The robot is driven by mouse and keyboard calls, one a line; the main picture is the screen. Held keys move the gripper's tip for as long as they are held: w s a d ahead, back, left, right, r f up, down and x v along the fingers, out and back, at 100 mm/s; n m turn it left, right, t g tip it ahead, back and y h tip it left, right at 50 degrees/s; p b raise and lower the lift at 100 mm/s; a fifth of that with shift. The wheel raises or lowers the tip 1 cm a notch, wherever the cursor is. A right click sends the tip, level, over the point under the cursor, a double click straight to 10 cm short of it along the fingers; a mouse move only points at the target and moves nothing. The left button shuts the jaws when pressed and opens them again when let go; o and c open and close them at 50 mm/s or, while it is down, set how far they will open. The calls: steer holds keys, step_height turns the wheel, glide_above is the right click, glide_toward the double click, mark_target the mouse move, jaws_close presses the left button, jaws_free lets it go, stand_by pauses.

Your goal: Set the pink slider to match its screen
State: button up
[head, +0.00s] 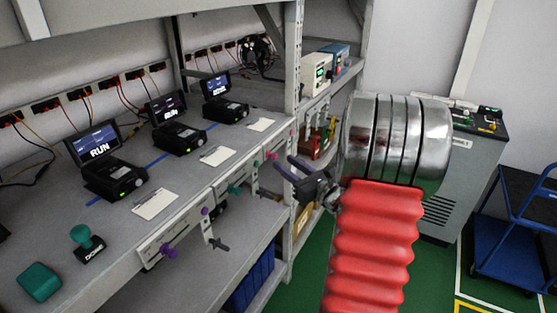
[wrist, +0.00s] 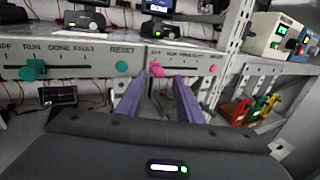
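The pink slider (wrist: 156,69) is a small knob on the shelf-edge panel in the wrist view, near the left end of its slot, by the leftmost label. It also shows small in the head view (head: 271,156). The screen above that bay (head: 216,86) is lit with a white word too small to read surely; it may be DONE. My gripper (wrist: 158,84) has two purple fingers, spread apart and empty, pointing at the panel. The knob appears between the fingertips, slightly beyond them; contact cannot be told. In the head view my gripper (head: 283,162) is just in front of the panel.
A pink reset knob (wrist: 215,69) is right of the slider. A teal slider (wrist: 34,70) and teal reset knob (wrist: 122,67) are on the left panel. A rack post (head: 291,90) stands right of the bay. Two other screens read RUN. A teal-handled stamp (head: 81,236) stands on the shelf.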

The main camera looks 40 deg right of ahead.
mark_target(276, 157)
steer(key=shift+w+d, duration=0.15)
steer(key=shift+w, duration=2.1)
jaws_close()
